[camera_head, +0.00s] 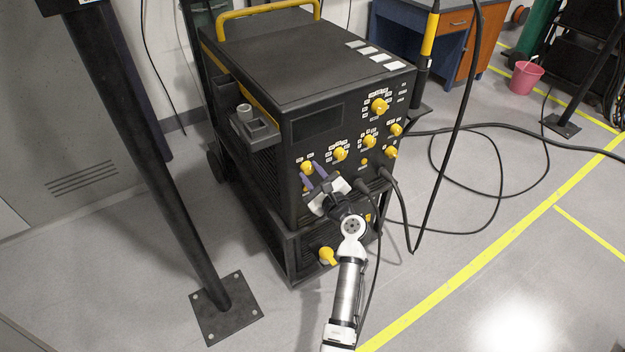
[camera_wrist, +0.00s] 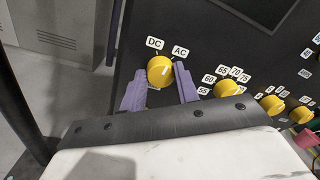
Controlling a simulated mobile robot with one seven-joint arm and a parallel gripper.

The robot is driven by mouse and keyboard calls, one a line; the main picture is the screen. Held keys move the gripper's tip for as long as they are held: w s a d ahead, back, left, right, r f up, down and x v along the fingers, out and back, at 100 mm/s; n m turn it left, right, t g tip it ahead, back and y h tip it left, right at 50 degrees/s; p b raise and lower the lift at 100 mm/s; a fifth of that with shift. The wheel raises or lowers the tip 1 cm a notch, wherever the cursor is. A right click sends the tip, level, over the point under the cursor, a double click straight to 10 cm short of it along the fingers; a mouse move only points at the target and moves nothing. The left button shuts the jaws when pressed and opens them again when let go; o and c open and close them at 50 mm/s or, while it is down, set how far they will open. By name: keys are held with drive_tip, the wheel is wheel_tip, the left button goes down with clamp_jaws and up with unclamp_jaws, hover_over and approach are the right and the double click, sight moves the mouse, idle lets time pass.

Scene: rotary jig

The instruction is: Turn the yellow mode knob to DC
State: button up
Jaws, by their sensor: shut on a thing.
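The yellow mode knob (camera_wrist: 160,72) sits on the black front panel in the wrist view, below the white DC label (camera_wrist: 155,43) and AC label (camera_wrist: 180,51). A short white mark shows on its face; I cannot tell for sure which label it points to. My gripper (camera_wrist: 162,77) has its two purple fingers on the knob's left and right sides, shut on it.
Several other yellow knobs, such as the 60–75 knob (camera_wrist: 227,89), sit to the right on the panel of the black machine (camera_head: 290,60). Cables plug in right of my gripper. A black post (camera_head: 150,150) stands left. Floor right of the machine is mostly open, with loose cable.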

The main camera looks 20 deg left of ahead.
drive_tip(key=n+b, duration=0.2)
drive_tip(key=n, duration=0.1)
drive_tip(key=n+b, duration=0.1)
drive_tip(key=shift+f+n+b, duration=0.25)
drive_tip(key=shift+n+b, duration=0.05)
drive_tip(key=shift+b, duration=0.05)
drive_tip(key=shift+r+n+y+b, duration=0.15)
drive_tip(key=shift+n+y+b, duration=0.15)
drive_tip(key=shift+n+b, duration=0.95)
drive_tip(key=shift+n, duration=0.25)
drive_tip(key=o, duration=1)
drive_tip(key=b+v, duration=0.1)
drive_tip(key=v, duration=1.2)
drive_tip(key=shift+s+d+r, duration=0.1)
drive_tip(key=shift+s+d, duration=0.15)
drive_tip(key=shift+d, duration=0.05)
drive_tip(key=shift+a+r, duration=0.1)
